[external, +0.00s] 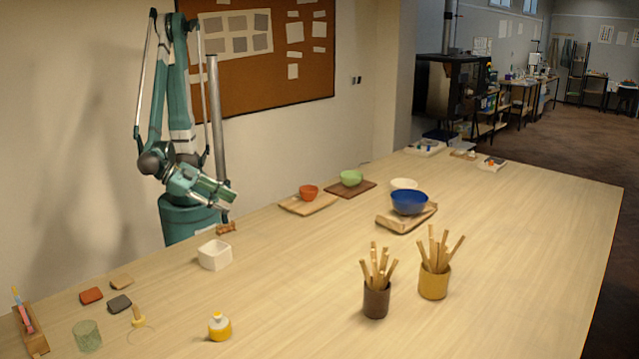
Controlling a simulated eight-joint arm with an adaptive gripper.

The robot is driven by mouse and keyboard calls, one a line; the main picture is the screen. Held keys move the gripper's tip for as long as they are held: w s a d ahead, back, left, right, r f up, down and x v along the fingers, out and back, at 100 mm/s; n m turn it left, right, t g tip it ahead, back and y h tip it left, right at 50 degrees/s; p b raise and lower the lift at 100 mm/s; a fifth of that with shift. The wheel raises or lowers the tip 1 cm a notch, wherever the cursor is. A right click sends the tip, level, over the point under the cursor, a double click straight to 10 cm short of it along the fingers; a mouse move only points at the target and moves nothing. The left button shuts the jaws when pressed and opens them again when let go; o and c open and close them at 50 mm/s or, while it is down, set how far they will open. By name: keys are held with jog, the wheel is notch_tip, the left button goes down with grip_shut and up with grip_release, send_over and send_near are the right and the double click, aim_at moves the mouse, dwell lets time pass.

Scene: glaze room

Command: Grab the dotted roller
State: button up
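My gripper (229,204) hangs over the near-wall edge of the table, at the left of the external view. Its fingers are small here, and I cannot tell whether they are open or shut. A small brown piece (226,229) lies on the table just below the fingertips, with an uneven outline. It may be the dotted roller, but it is too small for me to make out dots. I see a gap between it and the fingertips. I see no other thing that is clearly a dotted roller.
A white square bowl (214,255) stands close to the brown piece. An orange bowl (308,192) on a board is to the right. Brown (376,301) and yellow (433,284) pots hold wooden tools. A yellow bottle (219,327) stands in front. The table's middle is clear.

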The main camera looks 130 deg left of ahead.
aim_at(225, 223)
jog(key=d+f+b, duration=0.1)
jog(key=s+d+f+n+t+y+b, duration=0.1)
jog(key=shift+s+d, duration=0.15)
jog(key=shift+d, duration=0.2)
jog(key=s+d+n, duration=0.1)
jog(key=s+d+f+n+t+y+b, duration=0.1)
jog(key=s+d+t+b, duration=0.1)
jog(key=shift+f+n+y, duration=0.25)
jog(key=shift+n+y, duration=0.15)
jog(key=shift+s+d+n+b, duration=0.3)
jog(key=shift+s+b, duration=0.15)
jog(key=shift+s, duration=0.1)
jog(key=shift+x, duration=1.3)
jog(key=shift+a, duration=0.1)
jog(key=shift+r+b+x, duration=0.2)
jog(key=shift+b+x, duration=0.65)
jog(key=shift+x, duration=1.7)
jog(key=shift+w, duration=0.1)
